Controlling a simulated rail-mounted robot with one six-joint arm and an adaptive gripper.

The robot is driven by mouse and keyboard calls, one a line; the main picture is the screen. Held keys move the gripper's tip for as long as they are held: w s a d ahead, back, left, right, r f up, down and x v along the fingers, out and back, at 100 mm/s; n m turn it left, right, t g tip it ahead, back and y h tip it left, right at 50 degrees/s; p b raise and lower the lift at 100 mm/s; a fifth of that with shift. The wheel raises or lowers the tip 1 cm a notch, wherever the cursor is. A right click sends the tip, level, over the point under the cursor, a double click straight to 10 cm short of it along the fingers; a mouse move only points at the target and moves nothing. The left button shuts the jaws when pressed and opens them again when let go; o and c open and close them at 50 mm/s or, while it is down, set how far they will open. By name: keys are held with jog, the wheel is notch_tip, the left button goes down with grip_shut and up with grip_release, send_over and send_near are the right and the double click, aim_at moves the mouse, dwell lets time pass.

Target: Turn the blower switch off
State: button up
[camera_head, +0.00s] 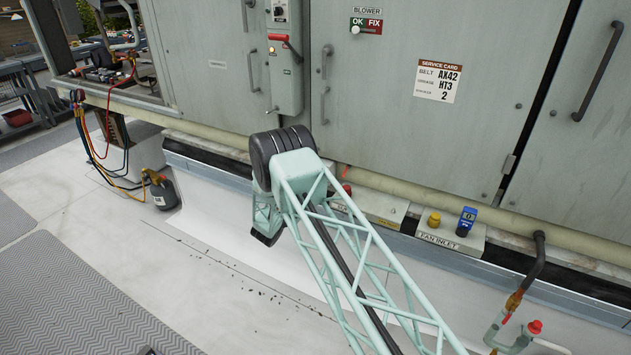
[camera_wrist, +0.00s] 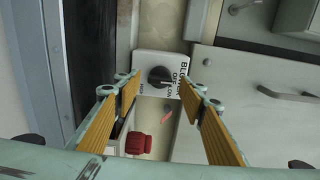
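The blower switch (camera_wrist: 159,76) shows in the wrist view as a black knob on a white plate, with BLOWER, OFF and other setting words around it. I cannot tell which setting the knob points at. My gripper (camera_wrist: 160,85) is open, its two orange-padded fingers on either side of the knob in the picture. Nothing is between the pads that I can see touching them, and I cannot tell how far off the knob is. In the head view my arm hides the gripper, and I cannot make out this switch there.
A red knob (camera_wrist: 138,143) is close below the switch in the wrist view. The head view shows a BLOWER OK/FIX placard (camera_head: 366,25), a red lever (camera_head: 287,46), door handles, a FAN INLET box (camera_head: 444,240) and a pipe along the cabinet base.

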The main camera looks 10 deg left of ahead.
jog(key=v, duration=1)
jog(key=shift+s+a, duration=0.15)
jog(key=shift+s, duration=0.25)
